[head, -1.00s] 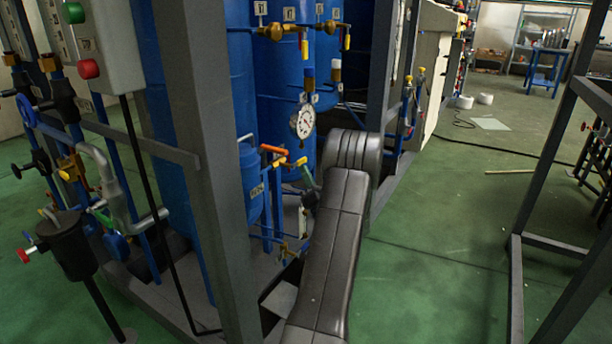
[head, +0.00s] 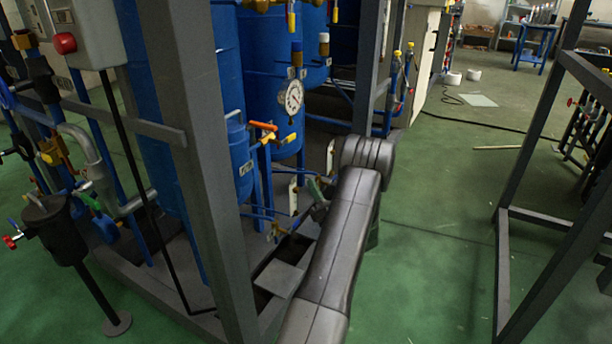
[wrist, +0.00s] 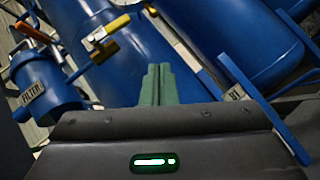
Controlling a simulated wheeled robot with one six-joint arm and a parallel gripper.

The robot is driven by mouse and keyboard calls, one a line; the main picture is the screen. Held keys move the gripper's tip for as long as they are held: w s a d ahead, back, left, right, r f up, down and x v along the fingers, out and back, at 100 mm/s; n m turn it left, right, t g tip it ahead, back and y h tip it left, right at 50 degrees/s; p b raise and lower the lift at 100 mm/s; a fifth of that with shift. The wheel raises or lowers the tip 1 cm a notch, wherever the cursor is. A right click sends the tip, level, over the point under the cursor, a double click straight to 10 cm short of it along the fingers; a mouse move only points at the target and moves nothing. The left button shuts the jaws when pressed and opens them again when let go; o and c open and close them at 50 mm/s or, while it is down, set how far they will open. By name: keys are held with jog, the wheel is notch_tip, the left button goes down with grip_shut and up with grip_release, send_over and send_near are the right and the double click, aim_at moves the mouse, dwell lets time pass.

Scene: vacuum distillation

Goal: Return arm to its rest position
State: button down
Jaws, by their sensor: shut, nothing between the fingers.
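My arm (head: 340,240) reaches from the bottom of the head view toward the blue tanks, its far joint bent beside the frame. My gripper (wrist: 157,72) shows in the wrist view as two green fingers held together, with nothing between them. The fingers point toward a blue tank (wrist: 240,45) and pipes; I cannot tell the exact gap. In the head view the gripper is mostly hidden behind my arm, with a small part showing at its left.
A pressure gauge (head: 290,97) and an orange-handled valve (head: 263,127) sit left of my arm. A grey post (head: 190,150) stands nearer. A blue vessel labelled FILTER (wrist: 45,85) is left in the wrist view. Green floor (head: 430,230) is open to the right, before a dark frame (head: 503,260).

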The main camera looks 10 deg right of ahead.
jog(key=shift+s+d+f, duration=0.15)
jog(key=shift+f, duration=0.05)
jog(key=w+a+r, duration=0.2)
jog(key=r, duration=0.3)
jog(key=w+a+r, duration=0.3)
jog(key=r, duration=0.3)
jog(key=shift+a, duration=0.1)
dwell(0.5)
